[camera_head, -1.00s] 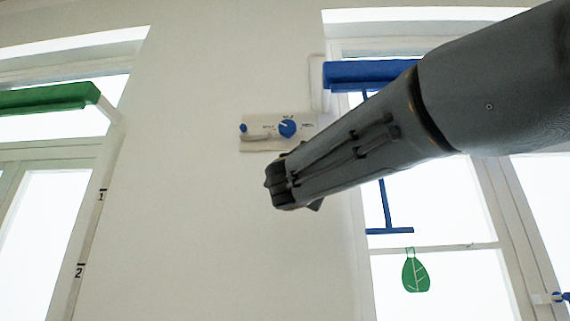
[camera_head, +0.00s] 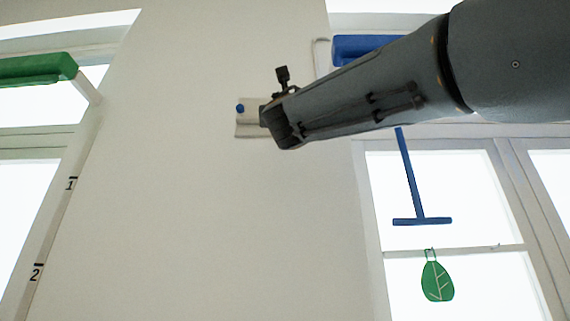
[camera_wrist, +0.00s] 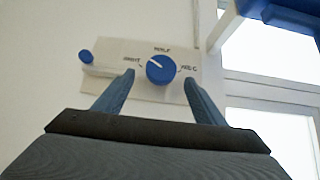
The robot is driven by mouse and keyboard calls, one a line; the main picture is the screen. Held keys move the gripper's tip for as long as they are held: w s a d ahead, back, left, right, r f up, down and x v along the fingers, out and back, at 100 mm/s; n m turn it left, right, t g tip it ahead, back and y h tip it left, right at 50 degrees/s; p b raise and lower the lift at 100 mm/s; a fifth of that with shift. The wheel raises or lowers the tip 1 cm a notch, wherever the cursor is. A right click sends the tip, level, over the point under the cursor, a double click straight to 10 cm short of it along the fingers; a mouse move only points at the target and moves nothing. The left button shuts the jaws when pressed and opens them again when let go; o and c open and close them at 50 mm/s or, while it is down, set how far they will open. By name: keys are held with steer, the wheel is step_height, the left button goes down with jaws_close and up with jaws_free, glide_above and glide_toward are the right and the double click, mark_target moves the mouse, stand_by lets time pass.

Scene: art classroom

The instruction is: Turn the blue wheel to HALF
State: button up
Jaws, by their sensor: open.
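The blue wheel (camera_wrist: 160,69) is a round knob on a pale wall plate (camera_wrist: 108,62), seen in the wrist view. Labels around it seem to read SHUT at left, HALF at top and FULL at right, though blurred. Its white mark points up and left, between the left and top labels. My gripper (camera_wrist: 158,77) is open, with one finger to each side of the wheel in the picture; I cannot tell whether they touch it. In the head view my gripper (camera_head: 275,98) hides the wheel and much of the plate (camera_head: 247,130).
A small blue knob (camera_wrist: 86,57) with a pale lever sits at the plate's left. A blue roller housing (camera_head: 362,48) is at upper right, with a blue T-shaped bar (camera_head: 411,180) and a green leaf tag (camera_head: 437,281) below. A green housing (camera_head: 35,69) is at left.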

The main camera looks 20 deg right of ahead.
steer(key=p+x, duration=0.4)
steer(key=x, duration=0.3)
steer(key=shift+w+d+r, duration=0.15)
steer(key=shift+w+r, duration=0.05)
steer(key=shift+r, duration=0.15)
steer(key=c, duration=1)
